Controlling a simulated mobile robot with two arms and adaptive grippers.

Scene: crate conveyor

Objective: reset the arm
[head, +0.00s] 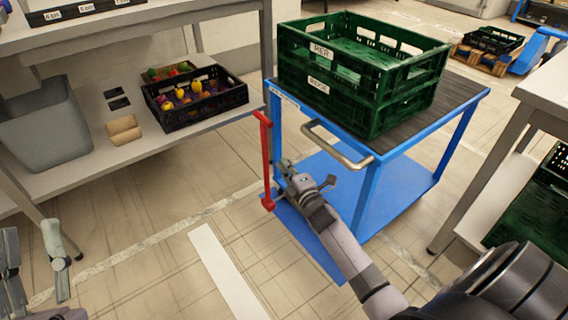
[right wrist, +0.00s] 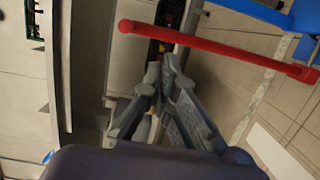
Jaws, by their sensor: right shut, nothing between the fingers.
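My right arm reaches from the lower right of the head view. Its grey gripper (head: 287,168) is beside the front of the blue cart (head: 364,207), near the red upright bar (head: 267,160). In the right wrist view the right gripper (right wrist: 160,76) has its fingertips together with nothing between them. The red bar (right wrist: 215,47) passes just beyond the fingertips; I cannot tell whether they touch. My left gripper (head: 36,255) shows at the lower left edge of the head view, its two fingers apart and empty, partly cut off.
Stacked green crates (head: 345,90) stand on the cart, behind its metal handle (head: 336,143). A left shelf (head: 105,150) holds a grey bin (head: 45,130) and a black crate of vegetables (head: 205,112). A right table (head: 548,88) stands over another green crate (head: 530,210). Floor (head: 165,270) is open between.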

